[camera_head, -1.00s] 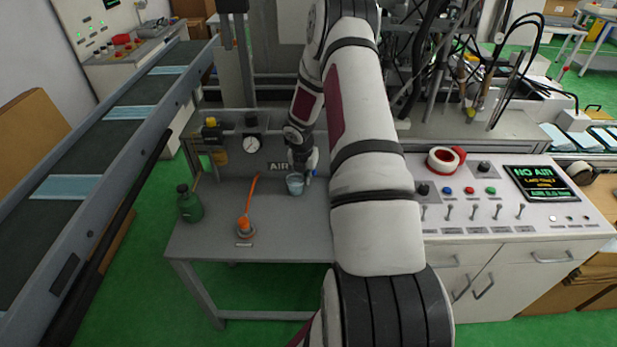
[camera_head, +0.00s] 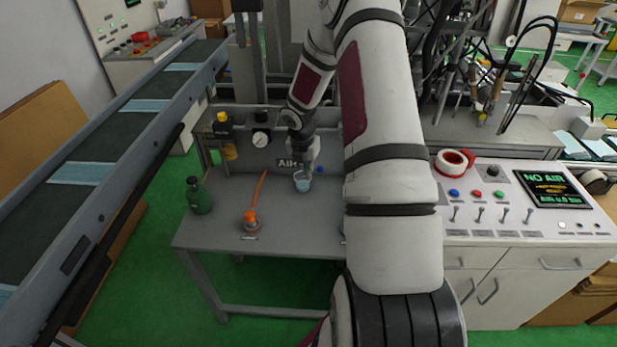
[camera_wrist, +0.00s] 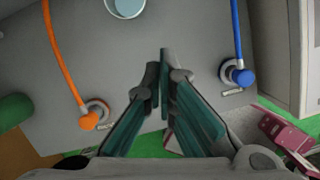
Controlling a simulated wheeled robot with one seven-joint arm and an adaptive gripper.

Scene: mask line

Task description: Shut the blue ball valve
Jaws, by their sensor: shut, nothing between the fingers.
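The blue ball valve (camera_wrist: 240,75) shows on the right in the wrist view, with a round base and a blue hose (camera_wrist: 238,30) running from it. In the head view my arm hides most of this valve; a bit of blue hose (camera_head: 320,169) shows beside the arm. My gripper (camera_wrist: 163,78) is shut and empty, left of the blue valve in the wrist view and apart from it. In the head view my gripper (camera_head: 309,160) is near the cup at the bench's back.
An orange valve (camera_head: 251,219) with an orange hose stands on the grey bench (camera_head: 215,235). A cup of bluish liquid (camera_head: 303,181) stands near the AIR sign. A green bottle (camera_head: 198,196) is at the left. A white control console (camera_head: 520,255) adjoins the bench on the right.

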